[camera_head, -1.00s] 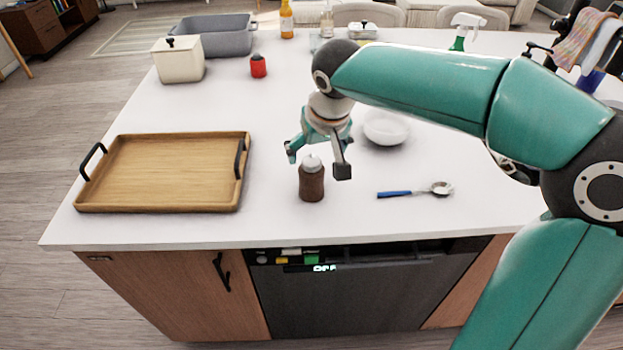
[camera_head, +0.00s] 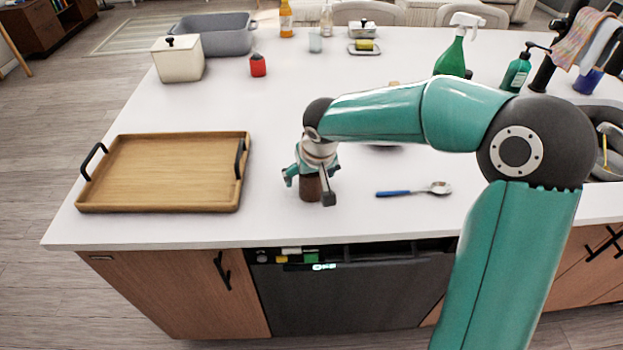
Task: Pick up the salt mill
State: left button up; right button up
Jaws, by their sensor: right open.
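The salt mill (camera_head: 310,190) is a small brown body standing upright on the white counter, right of the wooden tray. Its pale top, seen earlier, is now hidden by my right gripper (camera_head: 308,190). The right gripper is open and points down over the mill, with one finger to its left and one to its front right. I cannot tell whether the fingers touch it. My left gripper is not in view.
A wooden tray (camera_head: 170,206) with black handles lies to the left. A blue-handled spoon (camera_head: 410,191) lies to the right. A white bowl is mostly hidden behind my arm. The counter's front edge (camera_head: 340,240) is close to the mill.

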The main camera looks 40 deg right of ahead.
jog(key=c, duration=1.4)
jog(key=shift+r, duration=0.1)
